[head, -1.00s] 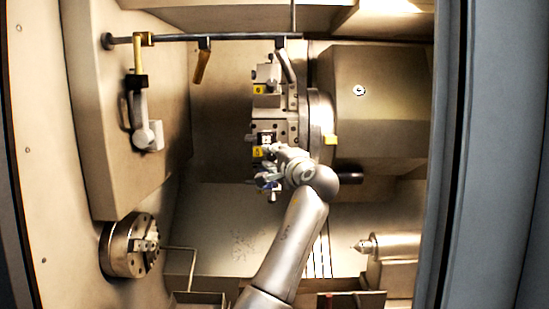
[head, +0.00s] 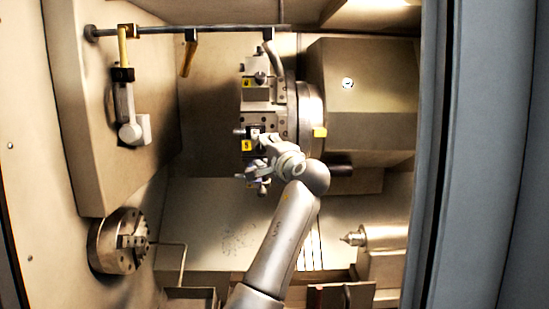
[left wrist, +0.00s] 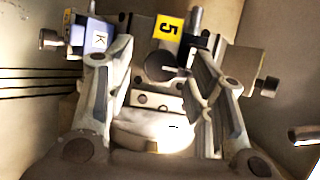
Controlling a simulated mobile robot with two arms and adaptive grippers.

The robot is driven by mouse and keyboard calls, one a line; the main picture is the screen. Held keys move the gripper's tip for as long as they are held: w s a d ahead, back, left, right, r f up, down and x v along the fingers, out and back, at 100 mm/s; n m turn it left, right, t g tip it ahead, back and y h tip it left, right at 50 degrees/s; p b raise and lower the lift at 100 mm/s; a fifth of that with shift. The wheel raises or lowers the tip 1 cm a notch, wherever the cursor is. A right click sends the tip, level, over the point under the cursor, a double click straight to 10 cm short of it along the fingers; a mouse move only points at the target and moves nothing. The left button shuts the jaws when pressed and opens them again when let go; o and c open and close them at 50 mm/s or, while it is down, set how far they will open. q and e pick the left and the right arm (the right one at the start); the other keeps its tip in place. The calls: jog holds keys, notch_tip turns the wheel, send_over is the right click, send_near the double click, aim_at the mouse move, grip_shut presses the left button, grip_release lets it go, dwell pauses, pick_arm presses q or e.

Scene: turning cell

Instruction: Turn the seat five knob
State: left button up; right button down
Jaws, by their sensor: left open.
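The tool turret (head: 279,118) stands in the middle of the head view, with a yellow label 5 (head: 246,146) marking seat five. In the left wrist view the yellow label 5 (left wrist: 167,25) lies at top centre, and a dark round part (left wrist: 164,65), perhaps the knob, shows just below it. My left gripper (head: 257,158) is at seat five in the head view. In the left wrist view my left gripper (left wrist: 158,65) is open, its fingers on either side of the round part. I cannot tell whether they touch it. My right gripper is not in view.
A yellow label 6 (head: 249,83) marks the seat above. A blue block marked K (left wrist: 92,36) is close by the left finger, and a metal screw (left wrist: 268,87) sticks out at right. The chuck (head: 118,241) is at lower left. A rail (head: 190,30) runs across the top.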

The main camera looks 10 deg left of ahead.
pick_arm(q)
jog(key=v, duration=1.1)
jog(key=shift+d, duration=0.1)
